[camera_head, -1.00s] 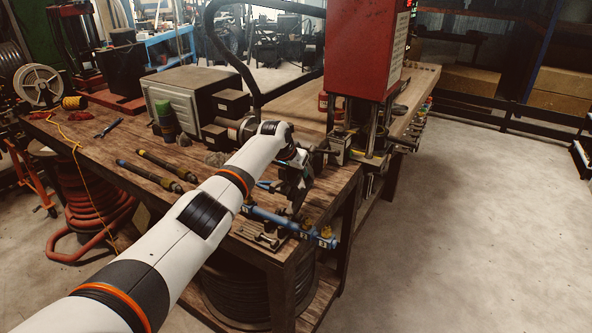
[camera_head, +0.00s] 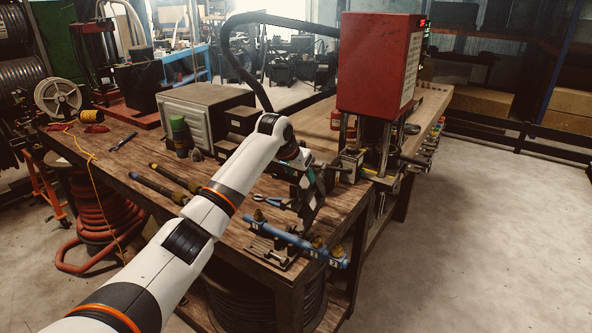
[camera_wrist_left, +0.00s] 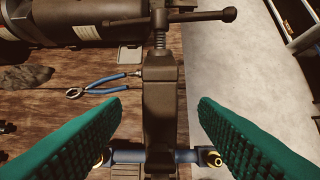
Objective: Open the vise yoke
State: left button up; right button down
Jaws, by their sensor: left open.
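The vise yoke (camera_wrist_left: 160,95) is a dark metal block in the left wrist view, upright in the picture. A threaded screw (camera_wrist_left: 160,38) and a T-handle (camera_wrist_left: 190,17) join its top end. My left gripper (camera_wrist_left: 160,112) is open, with one green ribbed pad on each side of the yoke and a visible gap on both sides. In the head view my left gripper (camera_head: 312,198) is over the bench's near right corner and hides much of the vise.
Blue-handled pliers (camera_wrist_left: 107,84) lie left of the yoke. A red machine (camera_head: 378,65) stands behind it on the wooden bench (camera_head: 125,165). A grey box (camera_head: 200,112) and two dark rods (camera_head: 160,184) lie farther left. Open floor (camera_head: 490,230) is to the right.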

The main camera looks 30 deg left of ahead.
pick_arm(q)
jog(key=shift+v, duration=1.75)
